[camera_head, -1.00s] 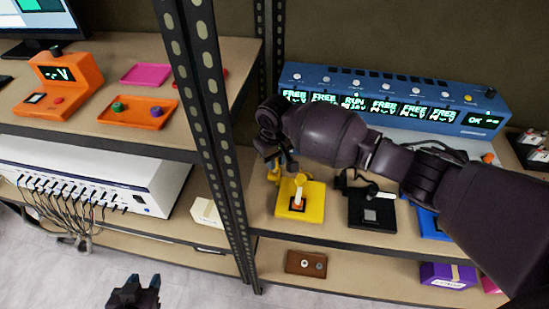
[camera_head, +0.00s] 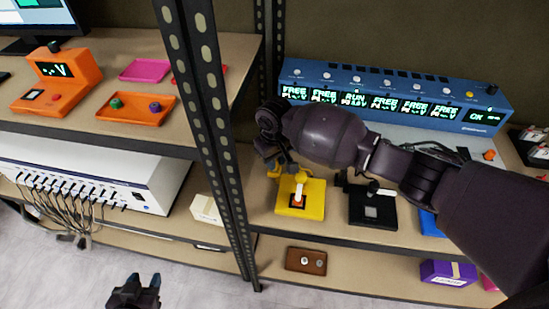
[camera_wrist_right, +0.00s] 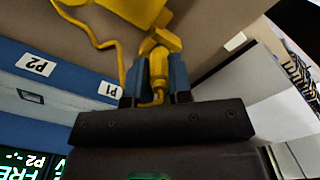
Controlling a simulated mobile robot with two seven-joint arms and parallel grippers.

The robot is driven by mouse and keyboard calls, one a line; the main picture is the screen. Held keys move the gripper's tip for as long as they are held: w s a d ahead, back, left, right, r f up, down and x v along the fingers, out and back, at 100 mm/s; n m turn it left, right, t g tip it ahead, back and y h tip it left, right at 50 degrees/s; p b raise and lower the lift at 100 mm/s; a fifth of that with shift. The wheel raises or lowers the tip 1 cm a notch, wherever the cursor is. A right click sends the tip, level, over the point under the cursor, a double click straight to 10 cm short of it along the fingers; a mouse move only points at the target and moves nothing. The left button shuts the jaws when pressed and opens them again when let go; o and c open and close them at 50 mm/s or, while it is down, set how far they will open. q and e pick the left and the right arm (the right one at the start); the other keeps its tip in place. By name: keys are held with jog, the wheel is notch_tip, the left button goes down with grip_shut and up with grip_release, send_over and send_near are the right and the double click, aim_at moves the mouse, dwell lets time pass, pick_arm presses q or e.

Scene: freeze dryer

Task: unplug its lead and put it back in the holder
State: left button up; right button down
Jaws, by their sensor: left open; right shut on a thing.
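My right gripper (camera_head: 282,164) is shut on a yellow plug (camera_wrist_right: 158,68), which sits between its blue fingers in the right wrist view. A yellow lead (camera_wrist_right: 92,32) loops from the upper left. The yellow stand (camera_head: 312,202) holds a white upright piece; a yellow body (camera_wrist_right: 138,8) shows just beyond the plug. I cannot tell whether the plug touches it. The blue unit (camera_head: 400,98) has several lit displays, mostly FREE and one RUN. Its port labels P1 (camera_wrist_right: 108,90) and P2 (camera_wrist_right: 36,65) show beside the gripper. My left gripper (camera_head: 136,288) is open and empty, low in the head view.
A black stand (camera_head: 372,207) and a partly hidden blue stand (camera_head: 430,222) are right of the yellow one. A metal post (camera_head: 212,110) stands left of it. A brown box (camera_head: 306,260) and purple box (camera_head: 448,272) lie on the lower shelf. My right arm covers much of the shelf.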

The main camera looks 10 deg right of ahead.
jog(key=shift+f, duration=0.2)
jog(key=c, duration=1)
grip_release()
jog(key=shift+o, duration=0.2)
